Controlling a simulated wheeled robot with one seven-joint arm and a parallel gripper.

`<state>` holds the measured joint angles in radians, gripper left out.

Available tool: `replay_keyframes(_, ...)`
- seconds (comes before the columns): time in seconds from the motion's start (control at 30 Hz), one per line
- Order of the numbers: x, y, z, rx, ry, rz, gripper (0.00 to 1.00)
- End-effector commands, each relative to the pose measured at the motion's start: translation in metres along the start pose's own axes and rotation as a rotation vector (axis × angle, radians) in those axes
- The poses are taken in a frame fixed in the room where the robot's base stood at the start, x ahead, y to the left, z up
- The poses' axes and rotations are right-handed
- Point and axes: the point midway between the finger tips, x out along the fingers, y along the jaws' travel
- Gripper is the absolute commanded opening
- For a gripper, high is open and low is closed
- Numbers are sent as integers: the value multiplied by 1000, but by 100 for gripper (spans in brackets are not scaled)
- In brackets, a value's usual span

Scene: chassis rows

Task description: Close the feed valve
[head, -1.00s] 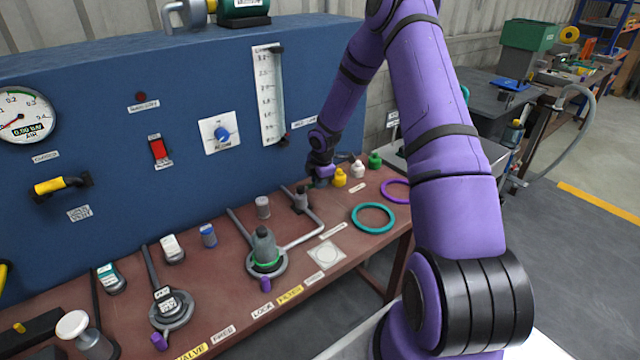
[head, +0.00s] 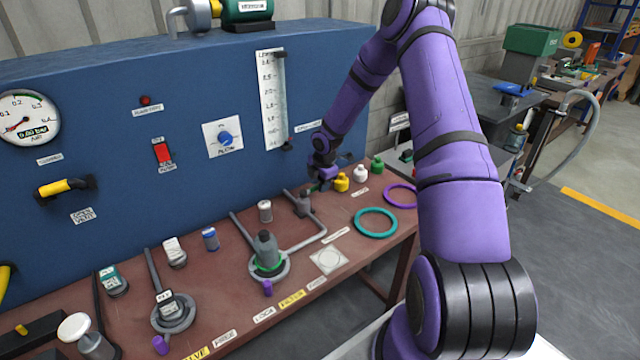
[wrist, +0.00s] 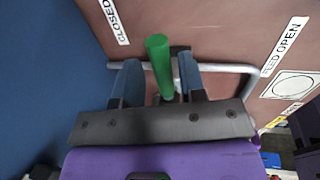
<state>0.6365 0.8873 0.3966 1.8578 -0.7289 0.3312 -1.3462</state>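The feed valve's green handle (wrist: 158,62) stands between the two fingers of my gripper (wrist: 156,72) in the wrist view. The fingers are apart, with narrow gaps showing on both sides of the handle. Grey pipe (wrist: 228,68) runs behind the fingers. A "CLOSED" label (wrist: 116,22) lies at upper left and a "FEED OPEN" label (wrist: 284,46) at right. In the head view my gripper (head: 322,176) is low over the back of the bench, beside the grey valve body (head: 304,205); the handle is hard to make out there.
The blue panel (head: 110,130) rises close behind my gripper. Yellow (head: 342,183), white and green small bottles stand just right of it. A teal ring (head: 375,222) and a purple ring lie on the brown bench (head: 220,285).

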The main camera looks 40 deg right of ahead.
Motion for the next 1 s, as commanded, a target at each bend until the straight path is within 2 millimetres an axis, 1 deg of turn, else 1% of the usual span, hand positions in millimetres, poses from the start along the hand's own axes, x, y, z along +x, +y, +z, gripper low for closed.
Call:
replay_keyframes(0.3,0,-1,0,1,1,-1,45)
replay_keyframes(0.43,-9,0,0,1,1,0,45)
replay_keyframes(0.57,-28,0,0,3,0,0,45)
replay_keyframes(0.8,-74,0,1,3,-1,1,45)
replay_keyframes(0.9,-89,0,1,2,-1,1,45)
replay_keyframes(1.0,-99,0,1,2,0,0,45)
